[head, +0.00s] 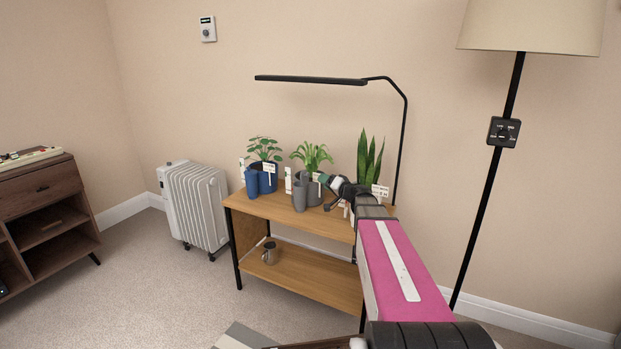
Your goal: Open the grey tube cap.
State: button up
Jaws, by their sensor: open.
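A grey tube (300,196) stands upright on the wooden shelf table's top, in front of the middle potted plant. I cannot make out its cap or whether that is open. A similar blue tube (252,184) stands to its left. My gripper (326,181) reaches in from the right and points left, just right of the grey tube's upper part. It is open and looks empty. I cannot tell from this one view whether it touches the tube. My pink-and-grey arm hides the right part of the table.
Three potted plants with labels stand along the table top (268,208), including a tall snake plant (369,158). A black lamp (310,80) arches above. A metal pitcher (270,252) is on the lower shelf. A heater (195,205) stands left; a floor lamp (486,190) stands right.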

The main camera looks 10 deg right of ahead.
aim_at(309, 175)
jog(key=x, duration=0.8)
jog(key=shift+w+a, duration=0.2)
jog(key=shift+w, duration=0.05)
grip_shut()
